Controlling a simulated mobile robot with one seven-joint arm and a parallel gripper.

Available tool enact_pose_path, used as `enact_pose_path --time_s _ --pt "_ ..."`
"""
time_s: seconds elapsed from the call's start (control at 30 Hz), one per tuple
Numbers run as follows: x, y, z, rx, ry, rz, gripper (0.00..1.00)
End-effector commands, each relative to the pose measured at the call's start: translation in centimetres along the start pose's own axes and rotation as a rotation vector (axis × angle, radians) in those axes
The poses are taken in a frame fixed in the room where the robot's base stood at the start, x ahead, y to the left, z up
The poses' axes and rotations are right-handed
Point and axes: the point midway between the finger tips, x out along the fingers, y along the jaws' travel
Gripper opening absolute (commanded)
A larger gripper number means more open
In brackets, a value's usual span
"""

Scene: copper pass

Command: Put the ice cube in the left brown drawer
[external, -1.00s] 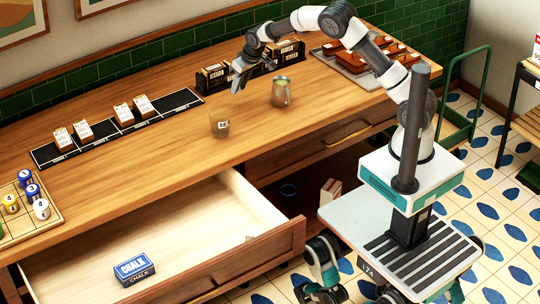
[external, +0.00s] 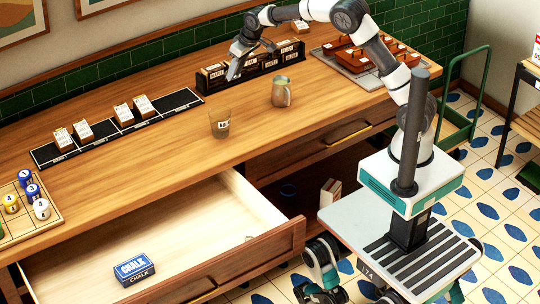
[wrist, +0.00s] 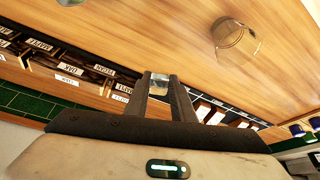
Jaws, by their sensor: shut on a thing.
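My gripper (external: 231,77) is over the far part of the counter, in front of the dark row of labelled blocks. In the wrist view my gripper (wrist: 160,80) is shut on a small clear ice cube (wrist: 159,84) between its fingertips. The cube is too small to make out in the external view. The left brown drawer (external: 276,252) is pulled open at the lower left, below the counter edge and away from my gripper. A blue chalk box (external: 134,269) lies inside it, and much of its pale floor is bare.
A clear labelled glass (external: 219,124) stands on the counter between my gripper and the open drawer. A metal mug (external: 281,92) stands to the right.

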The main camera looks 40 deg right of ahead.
Motion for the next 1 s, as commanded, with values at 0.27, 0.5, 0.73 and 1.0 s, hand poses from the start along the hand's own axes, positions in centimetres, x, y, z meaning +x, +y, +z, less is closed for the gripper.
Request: enact_pose_path --time_s 0.27,0.5,0.73,1.0 --pt "0.2 -8.4 3.8 -0.306 0.003 -0.13 0.02" --pt "-2.5 -19.0 9.9 -0.77 0.005 -0.32 0.02" --pt "-6.1 -25.8 15.7 -1.148 0.004 -0.475 0.02" --pt "-8.7 -29.4 20.2 -1.402 0.001 -0.58 0.02"
